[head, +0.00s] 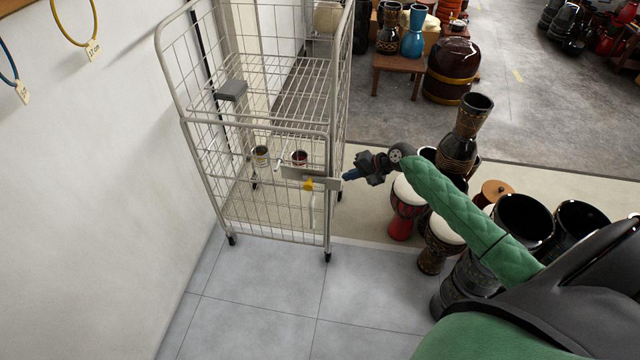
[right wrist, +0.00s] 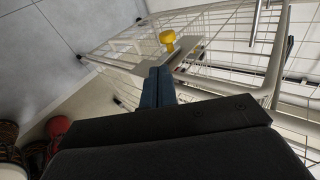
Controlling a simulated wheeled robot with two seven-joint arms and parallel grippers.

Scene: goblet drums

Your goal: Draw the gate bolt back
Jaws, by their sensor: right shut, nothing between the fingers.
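The wire cage trolley (head: 255,130) stands by the left wall with its gate facing me. A grey metal bolt plate (head: 322,183) sits across the gate near its right post. A yellow knob (head: 308,184) is on it, and the knob (right wrist: 168,38) also shows in the right wrist view, beyond the fingertips. My right gripper (head: 346,176) is just right of the plate, its blue fingers (right wrist: 157,86) closed together and empty. The fingertips are close to the plate's end and apart from the knob; whether they touch the plate I cannot tell. My left gripper is out of view.
Several goblet drums (head: 440,235) stand close under and beside my right arm. Two small cans (head: 299,158) are inside the trolley. The tiled floor (head: 260,305) in front of the trolley is clear. The white wall (head: 90,190) bounds the left.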

